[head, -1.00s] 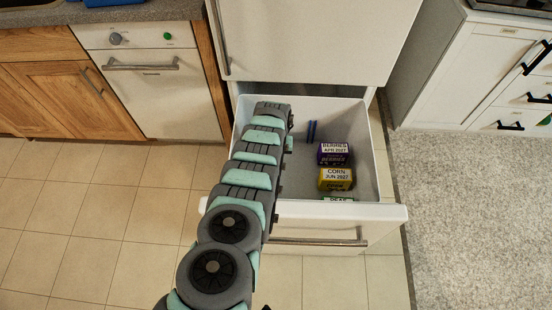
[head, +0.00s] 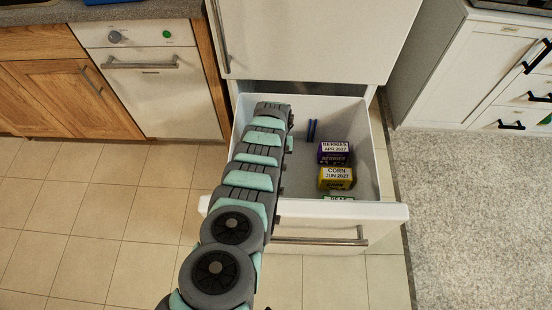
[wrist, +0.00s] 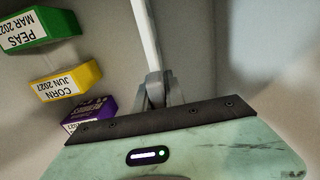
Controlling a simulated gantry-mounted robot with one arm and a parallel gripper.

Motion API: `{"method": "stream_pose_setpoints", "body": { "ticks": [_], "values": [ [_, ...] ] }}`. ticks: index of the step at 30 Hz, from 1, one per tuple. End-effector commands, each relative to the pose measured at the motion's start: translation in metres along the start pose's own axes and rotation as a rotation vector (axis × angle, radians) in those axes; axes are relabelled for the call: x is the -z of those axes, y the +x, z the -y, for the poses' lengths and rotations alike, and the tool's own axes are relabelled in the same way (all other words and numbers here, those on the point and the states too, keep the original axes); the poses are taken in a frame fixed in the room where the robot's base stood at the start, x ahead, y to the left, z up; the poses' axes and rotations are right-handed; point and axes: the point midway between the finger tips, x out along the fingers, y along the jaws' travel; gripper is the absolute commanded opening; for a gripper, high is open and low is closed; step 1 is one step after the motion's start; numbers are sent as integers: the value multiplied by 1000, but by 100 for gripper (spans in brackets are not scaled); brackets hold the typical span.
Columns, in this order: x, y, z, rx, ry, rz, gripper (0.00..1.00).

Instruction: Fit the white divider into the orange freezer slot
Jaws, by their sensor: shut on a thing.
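The white divider (wrist: 147,38) shows edge-on in the wrist view, as a thin upright strip running from the top edge down to my fingers. My gripper (wrist: 155,86) is shut on its near end. In the head view my arm reaches down into the open freezer drawer (head: 338,208), and it hides my gripper and the divider. A pair of short blue strips (head: 311,131) stands inside the drawer near the back, right of my arm. I see no orange slot in either view; my arm covers the drawer's left part.
A purple berries box (head: 335,153), a yellow corn box (head: 337,178) and a green peas box (wrist: 38,29) stand in a row in the drawer's right part. The drawer's walls surround my arm. Some bare drawer floor lies between my arm and the boxes.

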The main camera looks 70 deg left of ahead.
Motion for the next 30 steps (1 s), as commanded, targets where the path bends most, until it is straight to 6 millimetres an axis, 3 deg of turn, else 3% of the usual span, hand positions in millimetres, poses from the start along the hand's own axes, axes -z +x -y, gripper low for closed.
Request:
{"method": "stream_pose_setpoints", "body": {
  "ticks": [9,19,23,30],
  "values": [
    [0,0,0,0,0,0,39],
    [0,-4,0,0,0,0,40],
    [0,-19,0,0,1,0,40],
    [0,-64,-1,1,2,0,40]
  ]
}}
